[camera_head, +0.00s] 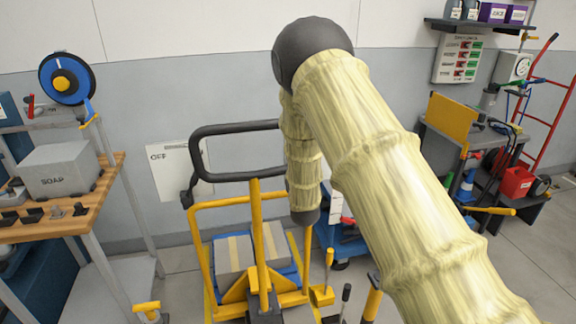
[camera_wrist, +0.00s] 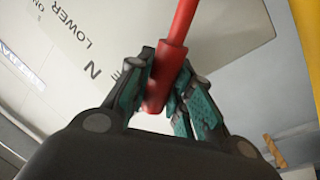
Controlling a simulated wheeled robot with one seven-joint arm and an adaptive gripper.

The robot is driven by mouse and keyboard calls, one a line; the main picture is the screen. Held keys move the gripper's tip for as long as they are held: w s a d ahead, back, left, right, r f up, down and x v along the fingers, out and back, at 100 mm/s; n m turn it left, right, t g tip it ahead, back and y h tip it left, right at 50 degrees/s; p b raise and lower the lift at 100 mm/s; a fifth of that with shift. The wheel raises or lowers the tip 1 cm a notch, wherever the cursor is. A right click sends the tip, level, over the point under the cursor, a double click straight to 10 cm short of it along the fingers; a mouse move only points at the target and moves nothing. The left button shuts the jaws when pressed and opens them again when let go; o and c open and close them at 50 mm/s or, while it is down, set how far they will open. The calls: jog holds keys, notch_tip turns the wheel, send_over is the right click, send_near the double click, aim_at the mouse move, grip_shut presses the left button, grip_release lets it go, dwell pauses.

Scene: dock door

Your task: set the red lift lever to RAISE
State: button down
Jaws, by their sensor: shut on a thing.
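The red lever (camera_wrist: 181,28) runs from the top of the wrist view down between the fingers of my gripper (camera_wrist: 163,88). Its thick red end sits between the teal finger pads, and the gripper is shut on it. Behind it is a pale plate (camera_wrist: 110,35) with the word LOWER, a letter N and a partly covered E, all tilted in the view. The word RAISE cannot be read. In the head view my arm covers the middle, and I cannot make out the fingers or the lever there.
A yellow cart (camera_head: 202,262) with a black handle (camera_head: 236,128) carries boxes (camera_head: 233,254) beside my arm. A wooden bench (camera_head: 80,205) with a grey SOAP box (camera_head: 60,170) stands at left. A dark workstation (camera_head: 460,140) and red hand truck (camera_head: 550,118) stand at right.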

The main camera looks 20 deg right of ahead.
jog(key=shift+a+f, duration=0.1)
dwell(0.4)
jog(key=c, duration=1.3)
grip_release()
jog(key=shift+o, duration=0.2)
jog(key=shift+s, duration=0.1)
jog(key=v, duration=1.1)
jog(key=shift+s, duration=0.35)
jog(key=shift+a+f, duration=0.1)
